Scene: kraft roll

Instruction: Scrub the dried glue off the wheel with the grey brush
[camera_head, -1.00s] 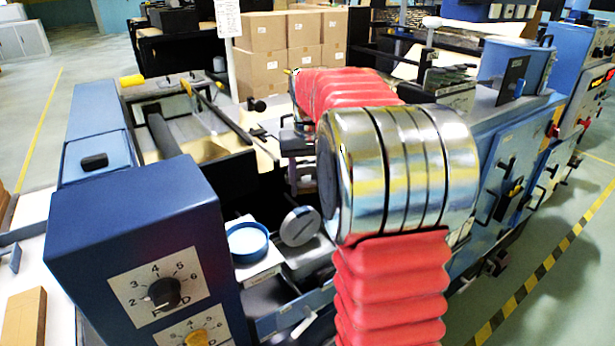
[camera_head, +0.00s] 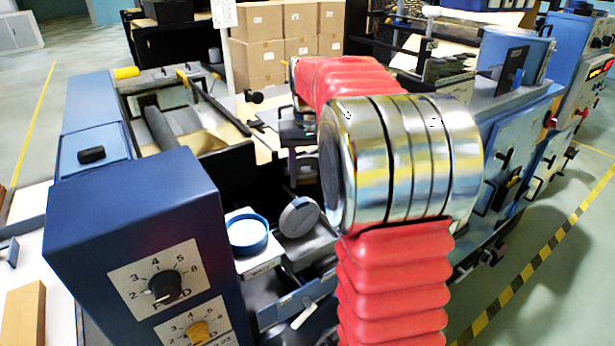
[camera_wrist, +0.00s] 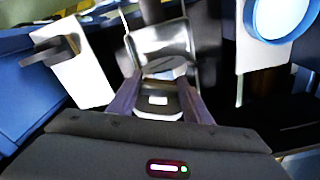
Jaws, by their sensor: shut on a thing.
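The wheel (camera_head: 299,217) is a grey disc on the machine, right of the blue dish in the head view. In the wrist view the wheel (camera_wrist: 163,67) shows just beyond my fingertips, in front of a shiny metal plate. My gripper (camera_wrist: 160,105) is shut on a grey block with a pale patch, which looks like the grey brush (camera_wrist: 158,103). I cannot tell whether the brush touches the wheel. In the head view my gripper (camera_head: 298,140) is small and dark above the wheel, partly beside my red arm. Glue on the wheel is not clear.
A blue round dish (camera_head: 248,235) sits on a white block left of the wheel. A dark blue control box (camera_head: 130,215) with dials stands at the front left. A pale lever (camera_head: 305,312) is below the wheel. Cardboard boxes (camera_head: 285,35) stand behind.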

